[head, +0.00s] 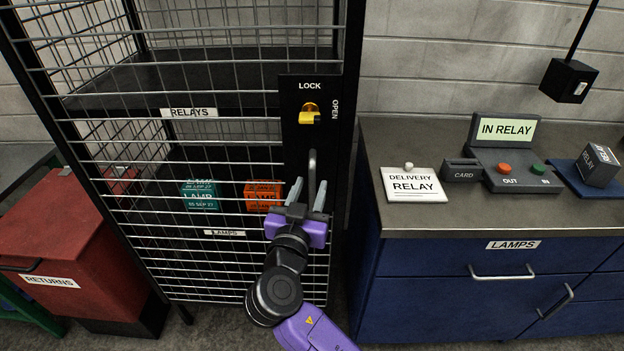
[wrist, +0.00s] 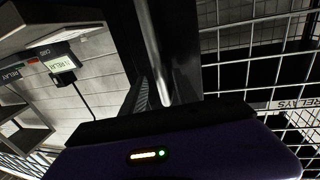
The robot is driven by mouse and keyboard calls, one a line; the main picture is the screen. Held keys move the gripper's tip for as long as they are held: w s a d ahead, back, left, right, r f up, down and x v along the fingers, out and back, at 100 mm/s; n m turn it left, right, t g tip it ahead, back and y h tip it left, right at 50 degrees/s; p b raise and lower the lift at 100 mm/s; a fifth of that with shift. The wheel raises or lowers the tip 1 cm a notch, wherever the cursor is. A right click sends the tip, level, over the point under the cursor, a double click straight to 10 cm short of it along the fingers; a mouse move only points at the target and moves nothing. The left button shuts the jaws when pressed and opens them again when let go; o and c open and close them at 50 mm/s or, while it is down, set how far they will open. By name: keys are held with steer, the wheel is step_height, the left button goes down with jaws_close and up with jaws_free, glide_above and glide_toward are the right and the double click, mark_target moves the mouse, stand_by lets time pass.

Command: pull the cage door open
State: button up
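The wire cage door (head: 225,240) stands at the left centre of the head view and looks shut in its black frame. Its black plate (head: 293,140) carries a yellow latch knob (head: 309,117) between the words LOCK and OPEN; its exact setting is hard to tell. Below the knob is an upright grey bar handle (head: 312,165); it also shows in the wrist view (wrist: 148,35). My gripper (head: 309,186) is at the handle's lower part, its two fingers apart, one on each side of the bar. I see no clear contact; the handle's lower end is hidden.
Behind the mesh, a teal box (head: 200,195) and an orange box (head: 263,196) sit on the lamps shelf. A red returns bin (head: 62,240) stands left. A blue cabinet (head: 450,300) with a grey counter stands close on the right, beside the door's handle side.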

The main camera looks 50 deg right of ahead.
steer(key=shift+x, duration=1.2)
jaws_close()
stand_by(0.6)
